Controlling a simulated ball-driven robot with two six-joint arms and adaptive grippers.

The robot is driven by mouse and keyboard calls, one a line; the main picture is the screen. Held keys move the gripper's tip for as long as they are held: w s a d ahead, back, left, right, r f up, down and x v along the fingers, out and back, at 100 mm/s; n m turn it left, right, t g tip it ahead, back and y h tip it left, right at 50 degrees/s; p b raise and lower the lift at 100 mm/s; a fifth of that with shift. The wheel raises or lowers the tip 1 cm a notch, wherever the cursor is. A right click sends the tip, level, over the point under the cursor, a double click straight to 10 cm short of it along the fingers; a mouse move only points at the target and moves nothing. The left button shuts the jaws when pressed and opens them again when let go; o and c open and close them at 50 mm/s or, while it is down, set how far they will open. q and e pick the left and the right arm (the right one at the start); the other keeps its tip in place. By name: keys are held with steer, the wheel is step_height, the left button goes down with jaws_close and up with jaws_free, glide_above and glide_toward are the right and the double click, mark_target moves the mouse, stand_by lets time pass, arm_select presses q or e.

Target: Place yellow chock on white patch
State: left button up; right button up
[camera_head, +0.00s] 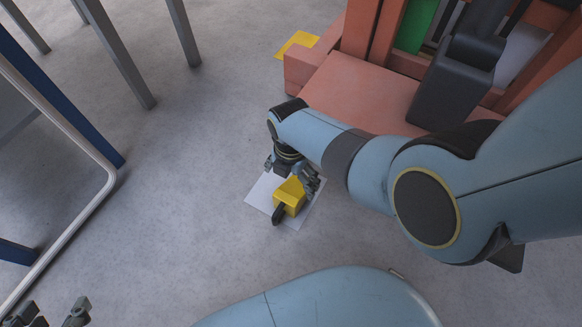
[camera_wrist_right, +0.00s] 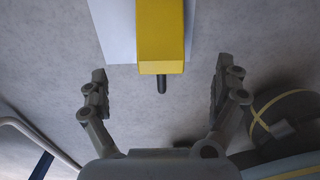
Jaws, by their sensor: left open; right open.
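The yellow chock (camera_head: 290,194), a block with a short black handle, rests on the white patch (camera_head: 262,192) on the floor in the head view. My right gripper (camera_head: 293,175) is just above and behind the chock, with its fingers spread. In the right wrist view the chock (camera_wrist_right: 160,30) lies ahead of the open right gripper (camera_wrist_right: 160,82), apart from both fingers, and the white patch (camera_wrist_right: 116,30) shows to its left. My left gripper (camera_head: 52,314) is open and empty at the bottom left corner, partly cut off.
A yellow patch (camera_head: 297,44) lies on the floor beside the salmon-coloured machine base (camera_head: 350,97) at the upper right. A blue and grey frame (camera_head: 85,130) stands at the left. Grey legs (camera_head: 120,55) stand at the top left. The floor between is clear.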

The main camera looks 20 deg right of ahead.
steer(key=shift+r+p, duration=0.35)
steer(key=shift+r, duration=0.45)
arm_select(q)
steer(key=shift+w+a+r+g, duration=0.1)
steer(key=shift+w+r+g, duration=0.05)
steer(key=shift+r+g, duration=0.7)
arm_select(e)
steer(key=shift+r, duration=0.25)
arm_select(q)
steer(key=shift+f, duration=0.1)
arm_select(e)
steer(key=shift+s, duration=0.1)
steer(key=s+d+r+m+t, duration=0.4)
steer(key=s+d+r+m, duration=0.2)
steer(key=s+d+m, duration=0.55)
steer(key=s+r+m+t, duration=0.1)
steer(key=s+r+m, duration=0.2)
steer(key=r+m, duration=0.3)
steer(key=s+r+m+t, duration=0.2)
steer(key=s+r+m, duration=0.1)
steer(key=r+m, duration=0.4)
step_height(320, 180, up, 4)
steer(key=shift+s+a+f+t, duration=0.15)
steer(key=shift+s+f+t, duration=0.05)
steer(key=shift+s+t, duration=0.15)
